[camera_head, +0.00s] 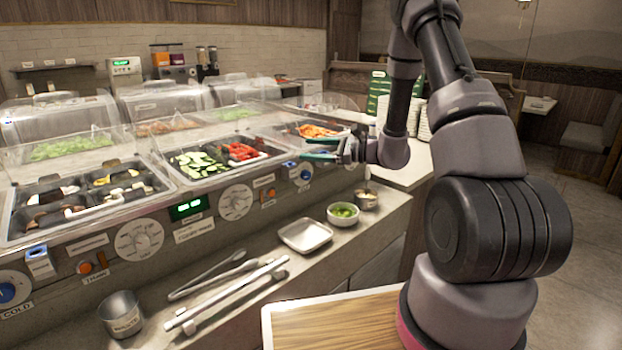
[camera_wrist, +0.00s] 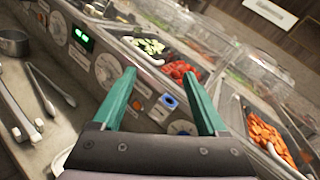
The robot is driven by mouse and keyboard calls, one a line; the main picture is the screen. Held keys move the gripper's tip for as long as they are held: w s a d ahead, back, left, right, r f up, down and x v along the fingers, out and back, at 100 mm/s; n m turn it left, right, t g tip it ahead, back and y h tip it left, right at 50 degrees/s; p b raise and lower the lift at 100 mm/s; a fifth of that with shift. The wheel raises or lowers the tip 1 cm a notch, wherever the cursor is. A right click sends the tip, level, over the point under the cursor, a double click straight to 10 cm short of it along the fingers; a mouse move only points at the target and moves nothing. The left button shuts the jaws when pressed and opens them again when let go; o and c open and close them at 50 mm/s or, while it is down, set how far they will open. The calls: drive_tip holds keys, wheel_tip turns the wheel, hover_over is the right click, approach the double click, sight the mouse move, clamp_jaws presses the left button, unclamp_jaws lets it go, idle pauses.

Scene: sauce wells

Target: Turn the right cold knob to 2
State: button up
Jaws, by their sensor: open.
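The right cold knob is a blue dial (camera_head: 305,173) on the counter's front panel, at the right end of the row of controls. In the wrist view the blue knob (camera_wrist: 182,127) shows low between the fingers, partly hidden by my gripper. Its setting is too small to read. My gripper (camera_head: 312,149) has teal fingers and is open and empty. In the head view it appears just above and right of the knob, apart from it. In the wrist view my gripper (camera_wrist: 160,74) spans the panel, with its fingers spread.
A blue switch (camera_wrist: 168,101) sits beside the knob. A white dial (camera_head: 235,202) and green display (camera_head: 188,207) are further left. Clear covers and food pans (camera_head: 225,160) lie behind the panel. A green-filled bowl (camera_head: 342,214), metal tray (camera_head: 305,235) and tongs (camera_head: 215,275) lie on the ledge below.

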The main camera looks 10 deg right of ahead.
sight(308, 175)
drive_tip(key=w+d+f+m+t+h, duration=0.2)
drive_tip(key=d+f+m+t, duration=0.15)
drive_tip(key=f, duration=0.45)
drive_tip(key=w+d+f+m+t+h, duration=0.3)
drive_tip(key=d+f+m, duration=0.15)
drive_tip(key=f, duration=0.25)
drive_tip(key=shift+n, duration=0.3)
drive_tip(key=x, duration=1)
drive_tip(key=shift+w+f, duration=0.15)
drive_tip(key=shift+w, duration=0.05)
clamp_jaws()
